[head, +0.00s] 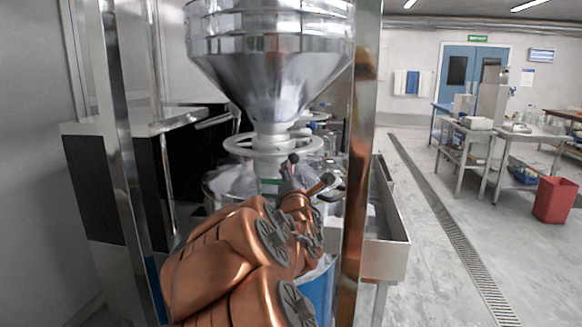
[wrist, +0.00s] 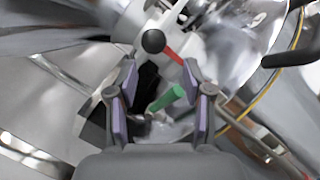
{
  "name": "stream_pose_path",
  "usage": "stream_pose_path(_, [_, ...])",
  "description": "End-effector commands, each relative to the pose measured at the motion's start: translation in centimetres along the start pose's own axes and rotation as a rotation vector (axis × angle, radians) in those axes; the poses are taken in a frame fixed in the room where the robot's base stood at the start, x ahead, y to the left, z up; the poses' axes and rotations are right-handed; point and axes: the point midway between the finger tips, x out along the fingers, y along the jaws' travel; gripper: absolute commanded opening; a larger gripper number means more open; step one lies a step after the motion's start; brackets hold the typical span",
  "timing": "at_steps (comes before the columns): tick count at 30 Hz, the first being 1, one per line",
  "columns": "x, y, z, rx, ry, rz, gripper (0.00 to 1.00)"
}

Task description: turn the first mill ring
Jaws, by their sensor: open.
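The mill ring (head: 240,148), a pale wheel-like ring, sits level around the neck under the steel hopper (head: 270,70) in the head view. A black ball knob (head: 293,158) shows just below its front edge. My gripper (head: 312,187) is below and in front of the ring, partly hidden by my copper arm. In the wrist view my gripper (wrist: 160,72) is open, with purple-padded fingers apart. A black ball knob (wrist: 153,41) with a red rod (wrist: 173,54) is just beyond the fingertips. A green handle (wrist: 167,98) shows between the fingers. I see nothing gripped.
A steel post (head: 358,180) stands close to the right of my arm, and another post (head: 130,150) stands on the left. A steel trough (head: 388,255) lies beyond the right post. Open floor with a drain grate (head: 445,225) is farther right, near a red bin (head: 555,199).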

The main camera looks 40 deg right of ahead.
Motion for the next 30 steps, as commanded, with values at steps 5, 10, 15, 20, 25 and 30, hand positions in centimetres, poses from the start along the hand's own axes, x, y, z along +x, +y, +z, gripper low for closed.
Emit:
stream_pose_path(5, [0.5, -0.6, 0.3, -0.131, -0.047, 0.087, 0.51])
stream_pose_path(10, [0.6, -0.1, 0.6, -0.135, -0.050, 0.094, 0.51])
stream_pose_path(15, [0.9, -0.1, 0.6, -0.134, -0.048, 0.092, 0.51])
stream_pose_path(20, [2.3, 0.1, 0.6, -0.131, -0.047, 0.092, 0.51])
stream_pose_path(25, [4.5, 0.3, 0.8, -0.130, -0.048, 0.092, 0.51])
stream_pose_path(30, [6.4, 0.5, 0.8, -0.130, -0.048, 0.093, 0.51])
